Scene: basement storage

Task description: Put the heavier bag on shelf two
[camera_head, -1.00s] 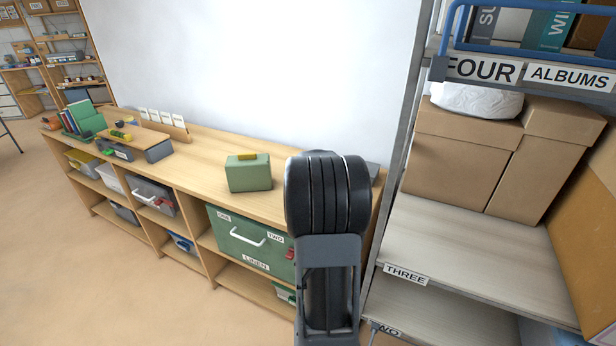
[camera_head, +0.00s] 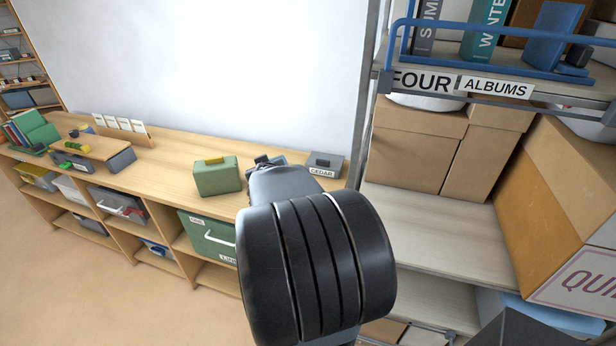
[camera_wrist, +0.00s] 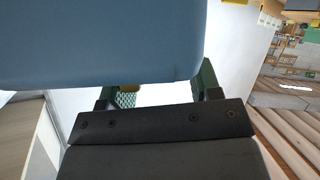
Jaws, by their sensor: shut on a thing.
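My gripper (camera_wrist: 155,92) shows in the wrist view, its two fingers apart at the sides. It is shut on a smooth blue thing (camera_wrist: 100,45) that fills the upper left of that view; whether this is a bag I cannot tell. In the head view my black arm joint hides most of the gripper. No other thing is clearly a bag.
The shelf-three board (camera_head: 430,225) is bare in front of cardboard boxes (camera_head: 415,145). A blue rail (camera_head: 480,70) edges shelf four. A green case (camera_head: 217,176) and a grey CEDAR box (camera_head: 325,163) stand on the wooden bench (camera_head: 165,160). A large box (camera_head: 565,195) crowds the right.

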